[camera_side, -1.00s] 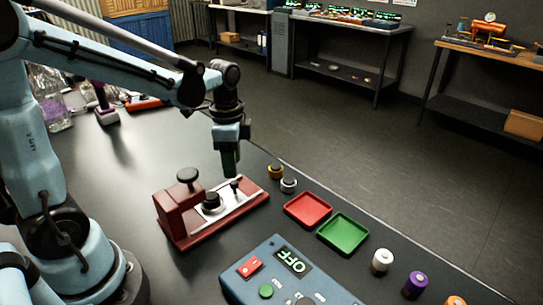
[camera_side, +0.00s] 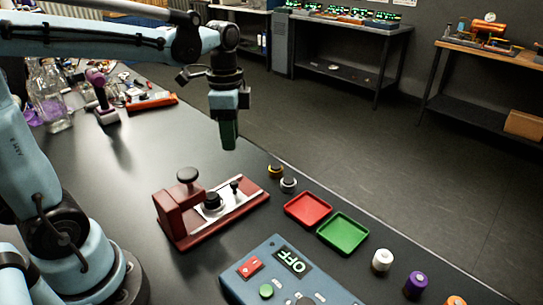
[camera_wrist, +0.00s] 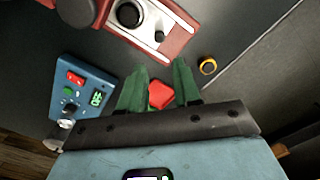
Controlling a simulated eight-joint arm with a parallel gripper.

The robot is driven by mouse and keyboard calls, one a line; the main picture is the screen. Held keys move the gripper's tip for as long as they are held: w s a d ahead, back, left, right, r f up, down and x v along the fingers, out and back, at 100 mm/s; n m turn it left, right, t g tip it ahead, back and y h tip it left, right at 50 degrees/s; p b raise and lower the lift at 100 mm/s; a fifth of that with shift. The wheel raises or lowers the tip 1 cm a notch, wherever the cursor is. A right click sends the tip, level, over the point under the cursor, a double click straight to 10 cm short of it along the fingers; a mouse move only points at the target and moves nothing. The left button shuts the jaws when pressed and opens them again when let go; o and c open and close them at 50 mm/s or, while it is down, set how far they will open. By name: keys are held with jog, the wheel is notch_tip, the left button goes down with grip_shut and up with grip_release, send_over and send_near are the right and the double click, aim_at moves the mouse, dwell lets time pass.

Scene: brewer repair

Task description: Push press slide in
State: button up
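A silver slide (camera_side: 232,200) lies along the base. A black round part (camera_side: 212,200) sits on it close to the block, and a small black handle (camera_side: 234,186) stands towards its right end. The slide also shows at the top of the wrist view (camera_wrist: 163,20). My gripper (camera_side: 229,143) hangs above the slide's handle end, clear of it. In the wrist view its green fingers (camera_wrist: 159,70) are apart with nothing between them.
Right of the press are a yellow-ringed part (camera_side: 275,172), a white-ringed part (camera_side: 289,186), a red tray (camera_side: 308,209) and a green tray (camera_side: 343,233). A blue control box (camera_side: 245,287) reading OFF stands in front. The table's far edge runs close behind the trays.

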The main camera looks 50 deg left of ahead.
aim_at(224, 199)
jog(key=shift+n+g+y, duration=0.3)
jog(key=shift+n+g, duration=0.3)
jog(key=shift+g, duration=0.1)
jog(key=w, duration=0.2)
jog(key=w+d, duration=0.1)
jog(key=w, duration=0.1)
jog(key=shift+w+d+r, duration=0.1)
jog(key=shift+d+r, duration=0.05)
jog(key=shift+d, duration=0.05)
grip_shut()
jog(key=w+d+f+n+g+y, duration=0.1)
jog(key=w+d+f+n+g, duration=0.15)
jog(key=w, duration=0.25)
jog(key=x, duration=0.9)
jog(key=shift+d+f, duration=0.1)
jog(key=shift+d, duration=0.15)
jog(key=s, duration=0.1)
jog(key=s+a, duration=0.1)
jog(key=shift+s+a, duration=0.2)
jog(key=shift+s, duration=0.2)
jog(key=shift+s+a, duration=0.2)
jog(key=shift+s, duration=0.1)
jog(key=shift+s, duration=2.5)
